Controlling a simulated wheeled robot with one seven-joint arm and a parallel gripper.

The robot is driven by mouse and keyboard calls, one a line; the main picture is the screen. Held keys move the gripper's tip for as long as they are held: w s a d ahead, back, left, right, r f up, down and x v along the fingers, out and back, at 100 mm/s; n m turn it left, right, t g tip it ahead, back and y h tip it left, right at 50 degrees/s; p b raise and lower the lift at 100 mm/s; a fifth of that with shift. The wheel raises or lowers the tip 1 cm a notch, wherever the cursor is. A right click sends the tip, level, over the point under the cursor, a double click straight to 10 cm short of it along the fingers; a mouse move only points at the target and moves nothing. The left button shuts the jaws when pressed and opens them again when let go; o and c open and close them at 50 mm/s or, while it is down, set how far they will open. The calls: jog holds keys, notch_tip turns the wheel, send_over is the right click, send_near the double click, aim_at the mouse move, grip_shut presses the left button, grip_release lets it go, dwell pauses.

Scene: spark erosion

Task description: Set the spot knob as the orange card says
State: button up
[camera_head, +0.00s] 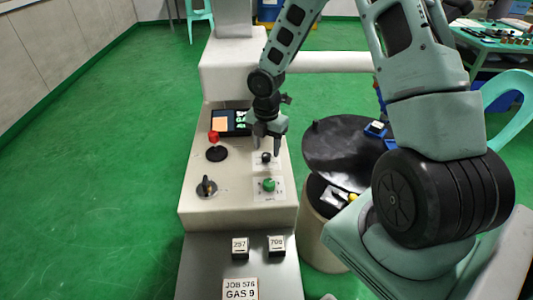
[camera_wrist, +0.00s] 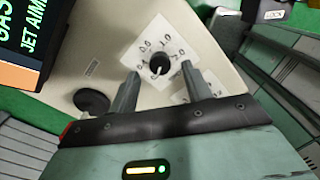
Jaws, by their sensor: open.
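The knob (camera_wrist: 160,63) is black and round, on a white dial plate (camera_wrist: 142,60) with printed numbers such as 0.0 and 1.0. Its light mark faces the lower side of the wrist view. In the head view the knob (camera_head: 265,157) stands on the sloped machine panel. My gripper (camera_head: 265,141) is open just above it; in the wrist view the open fingers (camera_wrist: 161,88) lie either side of the knob, apart from it. An orange patch (camera_head: 220,124) shows at the dark screen; it also shows in the wrist view (camera_wrist: 18,77), with no readable writing on it.
A green knob (camera_head: 268,184), a black rotary switch (camera_head: 206,187) and a red-topped lever (camera_head: 213,137) share the panel (camera_head: 234,210). Blocks marked 257 (camera_head: 240,246) and 700 (camera_head: 276,245) and a JOB 576 GAS 9 sign (camera_head: 240,289) sit in front. A black round table (camera_head: 340,145) stands right.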

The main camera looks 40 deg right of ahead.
aim_at(266, 157)
jog(key=shift+f, duration=1.4)
jog(key=shift+c, duration=0.3)
jog(key=c, duration=0.9)
jog(key=shift+c, duration=0.2)
